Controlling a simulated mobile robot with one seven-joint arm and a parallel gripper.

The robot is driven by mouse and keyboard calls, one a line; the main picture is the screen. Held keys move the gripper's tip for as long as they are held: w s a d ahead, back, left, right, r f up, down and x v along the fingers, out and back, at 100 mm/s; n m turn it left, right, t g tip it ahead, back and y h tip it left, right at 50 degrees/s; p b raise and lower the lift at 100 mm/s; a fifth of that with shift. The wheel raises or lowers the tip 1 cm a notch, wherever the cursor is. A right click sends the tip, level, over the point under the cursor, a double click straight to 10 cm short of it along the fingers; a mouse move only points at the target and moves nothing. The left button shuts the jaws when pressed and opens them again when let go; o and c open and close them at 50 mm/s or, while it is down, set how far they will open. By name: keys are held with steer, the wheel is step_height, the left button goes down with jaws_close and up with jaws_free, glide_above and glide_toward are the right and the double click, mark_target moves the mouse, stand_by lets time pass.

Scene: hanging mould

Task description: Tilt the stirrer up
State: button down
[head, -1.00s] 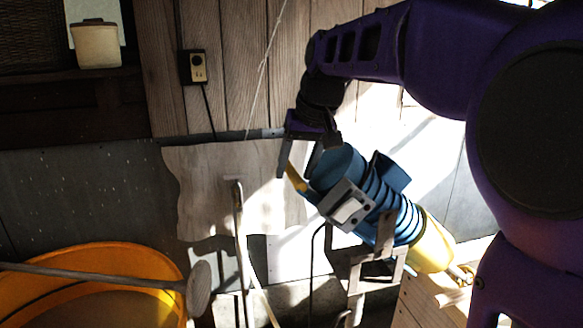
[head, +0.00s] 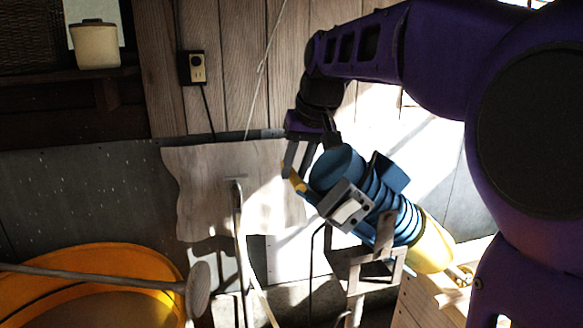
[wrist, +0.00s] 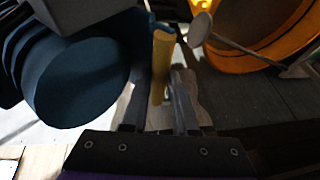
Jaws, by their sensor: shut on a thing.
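The stirrer (head: 395,208) is a blue ribbed body with a yellow end at lower right, slanting down to the right on a stand. A thin yellow handle (head: 294,180) sticks out at its upper left; it also shows in the wrist view (wrist: 162,68). My gripper (head: 297,170) reaches down from above, shut on the yellow handle. In the wrist view the handle lies between the two fingers of my gripper (wrist: 160,98), with the blue round end of the stirrer (wrist: 80,80) to the left.
A metal stand (head: 376,268) is under the stirrer. A yellow-orange tub (head: 95,258) and a long-handled paddle (head: 199,290) are at lower left. A wavy-edged board (head: 215,190) is behind, by the wall. A wooden box (head: 425,300) is at lower right.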

stand_by(0.8)
steer(key=s+a+f+h+b, duration=0.1)
steer(key=a+f+b, duration=0.4)
steer(key=f, duration=0.5)
steer(key=shift+s+a+f+n+h, duration=0.3)
steer(key=shift+a+f+h, duration=0.1)
steer(key=shift+a+h, duration=0.35)
steer(key=shift+a, duration=0.1)
steer(key=c, duration=0.7)
jaws_free()
steer(key=shift+a+f, duration=0.1)
steer(key=shift+a, duration=0.05)
steer(key=shift+d, duration=0.3)
